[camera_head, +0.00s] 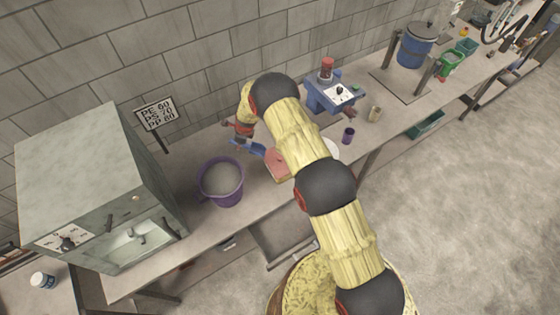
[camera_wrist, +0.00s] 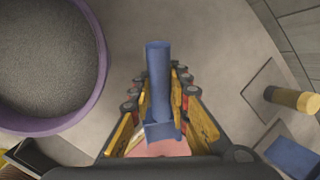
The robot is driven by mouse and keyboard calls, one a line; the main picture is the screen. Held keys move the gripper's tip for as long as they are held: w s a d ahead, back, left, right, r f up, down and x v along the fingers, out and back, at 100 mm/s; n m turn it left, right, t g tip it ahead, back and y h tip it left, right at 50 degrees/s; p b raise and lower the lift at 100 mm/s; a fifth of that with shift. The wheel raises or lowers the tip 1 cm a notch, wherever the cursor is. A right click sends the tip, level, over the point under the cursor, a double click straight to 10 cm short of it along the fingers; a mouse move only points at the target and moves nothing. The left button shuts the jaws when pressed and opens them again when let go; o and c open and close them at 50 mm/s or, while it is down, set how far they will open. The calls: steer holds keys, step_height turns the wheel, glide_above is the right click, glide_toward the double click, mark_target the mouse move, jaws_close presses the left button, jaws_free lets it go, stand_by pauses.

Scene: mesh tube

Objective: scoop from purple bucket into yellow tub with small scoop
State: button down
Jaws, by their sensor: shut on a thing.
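The purple bucket (camera_head: 237,199) stands on the bench and holds grey grainy material; its rim also shows at upper left in the wrist view (camera_wrist: 103,62). My gripper (camera_head: 245,138) is beside the bucket, up and to its right in the head view. It is shut on the blue handle of a scoop (camera_wrist: 158,80). I cannot clearly make out the yellow tub. A pale round thing (camera_head: 332,148) is partly hidden behind my arm.
A grey oven-like box (camera_head: 90,180) stands left of the bucket. A sign (camera_head: 155,114) stands near the wall.

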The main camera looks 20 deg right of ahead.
steer(key=shift+w+a+f+h+b, duration=0.2)
steer(key=shift+a+f+b, duration=0.1)
steer(key=shift+a, duration=0.1)
steer(key=shift+w+a+f+h+b, duration=0.1)
steer(key=shift+a+f+h+b, duration=0.1)
steer(key=shift+a+f+b, duration=0.15)
steer(key=a+f+h+b, duration=0.1)
steer(key=b, duration=0.1)
steer(key=w+a+f+g+b, duration=0.1)
steer(key=b, duration=0.1)
steer(key=shift+a+f+h+b, duration=0.1)
steer(key=shift+h+b, duration=0.2)
steer(key=shift+h, duration=0.1)
steer(key=shift+a+b, duration=0.15)
steer(key=shift+b, duration=0.25)
